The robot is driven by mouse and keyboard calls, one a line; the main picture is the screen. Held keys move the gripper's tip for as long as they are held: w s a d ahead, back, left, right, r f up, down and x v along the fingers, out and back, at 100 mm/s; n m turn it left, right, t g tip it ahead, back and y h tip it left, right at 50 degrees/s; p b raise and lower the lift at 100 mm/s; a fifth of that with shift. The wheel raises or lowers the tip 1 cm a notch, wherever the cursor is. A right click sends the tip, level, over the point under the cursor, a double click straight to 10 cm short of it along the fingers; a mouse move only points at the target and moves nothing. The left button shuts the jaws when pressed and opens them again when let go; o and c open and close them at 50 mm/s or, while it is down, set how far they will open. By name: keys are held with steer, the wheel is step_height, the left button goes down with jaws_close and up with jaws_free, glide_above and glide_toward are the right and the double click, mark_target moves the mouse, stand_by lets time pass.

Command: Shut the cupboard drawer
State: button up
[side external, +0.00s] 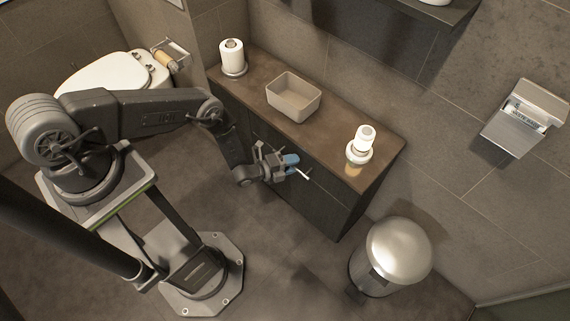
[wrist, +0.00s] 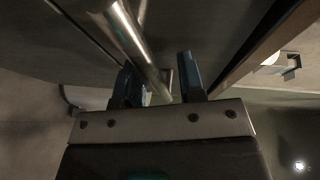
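The cupboard (side external: 325,200) is a dark low cabinet with a brown top, standing against the wall. A pale metal bar handle (side external: 303,174) shows on its front, right beside my gripper (side external: 283,165). In the wrist view my gripper (wrist: 160,76) has its two dark fingers apart. The handle (wrist: 135,40) runs slantwise between them in the picture; I cannot tell whether either finger touches it. The dark drawer front (wrist: 205,25) lies behind the handle. My gripper partly hides the front in the side view, and how far the drawer stands out is unclear.
On the cupboard top (side external: 325,130) stand a paper roll on a holder (side external: 232,58), a beige open box (side external: 293,97) and a white bottle-like item (side external: 361,145). A metal bin (side external: 397,255) stands on the floor at right. A toilet (side external: 115,78) is at left.

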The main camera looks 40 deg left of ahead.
steer(key=v, duration=1.3)
steer(key=shift+s+r, duration=0.2)
steer(key=shift+s, duration=0.1)
steer(key=shift+w+a, duration=0.1)
